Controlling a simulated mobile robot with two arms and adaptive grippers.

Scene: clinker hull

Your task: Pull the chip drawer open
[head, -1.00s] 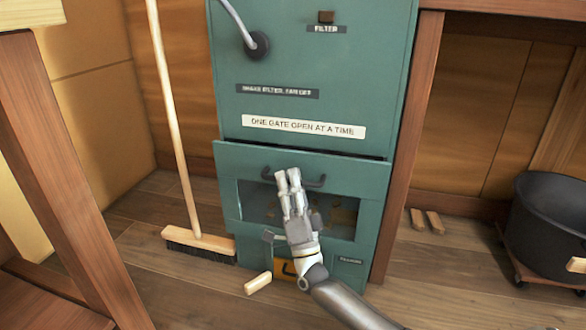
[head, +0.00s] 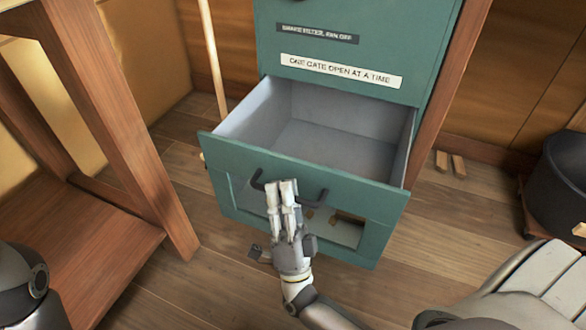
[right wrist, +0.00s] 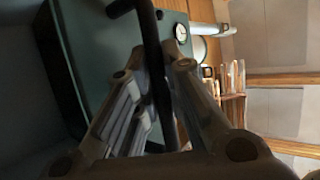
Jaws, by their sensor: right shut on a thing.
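The green chip drawer (head: 235,178) stands well out of the green cabinet (head: 425,55). Its grey inside shows and looks bare. A window in its front shows a few small chips low down. My right gripper (head: 284,186) is at the dark bar handle (head: 318,197) on the drawer front. In the right wrist view the fingers (right wrist: 165,85) are shut around the dark handle bar (right wrist: 152,60). The middle of the handle is hidden behind the fingers in the head view. My left gripper is not in view.
A wooden bench (head: 130,125) stands at the left. A black tub (head: 562,185) stands at the right, near two small wood blocks (head: 450,163) on the floor. A broom handle (head: 212,60) leans behind the drawer.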

